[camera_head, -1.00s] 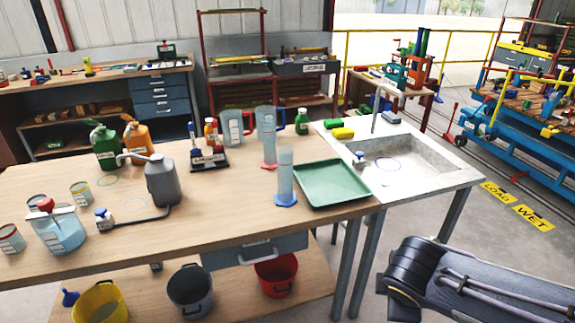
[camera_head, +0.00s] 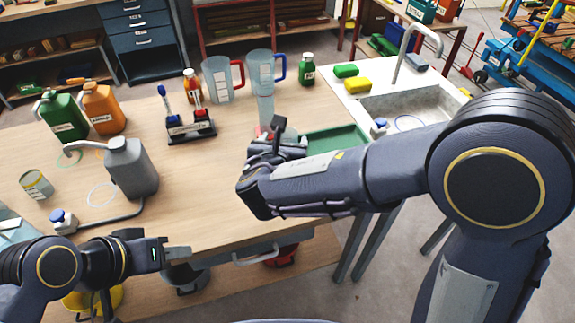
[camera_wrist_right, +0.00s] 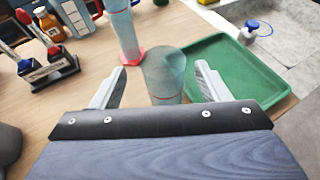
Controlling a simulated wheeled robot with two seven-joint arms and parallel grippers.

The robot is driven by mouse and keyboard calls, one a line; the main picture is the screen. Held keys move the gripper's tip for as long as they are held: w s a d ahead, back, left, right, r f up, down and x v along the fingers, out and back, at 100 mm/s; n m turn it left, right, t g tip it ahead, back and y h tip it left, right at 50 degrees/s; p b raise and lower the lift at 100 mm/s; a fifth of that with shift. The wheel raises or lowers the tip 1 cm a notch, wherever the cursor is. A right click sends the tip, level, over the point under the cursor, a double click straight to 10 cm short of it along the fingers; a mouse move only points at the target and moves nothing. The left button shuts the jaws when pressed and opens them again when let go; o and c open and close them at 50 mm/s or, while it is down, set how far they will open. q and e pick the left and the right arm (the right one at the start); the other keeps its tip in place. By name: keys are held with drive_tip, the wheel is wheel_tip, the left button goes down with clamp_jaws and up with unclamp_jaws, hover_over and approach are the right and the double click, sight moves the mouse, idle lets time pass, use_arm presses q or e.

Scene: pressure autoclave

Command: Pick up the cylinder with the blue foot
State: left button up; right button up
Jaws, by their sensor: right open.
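My right gripper (camera_wrist_right: 160,70) is open, with one light finger on either side of a clear cylinder (camera_wrist_right: 165,78) in the right wrist view. The cylinder stands upright; its foot is hidden behind the gripper body, and I cannot tell if the fingers touch it. In the head view my right gripper (camera_head: 272,143) and arm hide this cylinder. A second clear cylinder (camera_head: 265,108) with a red foot (camera_wrist_right: 130,58) stands behind it. My left gripper (camera_head: 177,254) is low at the table's front edge, away from the cylinders; its opening is unclear.
A green tray (camera_wrist_right: 232,68) lies close right of the right gripper. A grey can (camera_head: 130,168) stands left. The sink (camera_head: 400,103) is right. The tabletop between can and right gripper is clear.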

sight(288, 133)
drive_tip(key=x, duration=0.2)
drive_tip(key=p+x, duration=0.1)
drive_tip(key=x, duration=0.2)
drive_tip(key=shift+w+d+f, duration=0.15)
drive_tip(key=shift+d+f, duration=0.1)
drive_tip(key=shift+f, duration=0.05)
drive_tip(key=c, duration=1.2)
drive_tip(key=shift+r, duration=0.1)
drive_tip(key=shift+c, duration=0.7)
drive_tip(key=shift+r, duration=0.1)
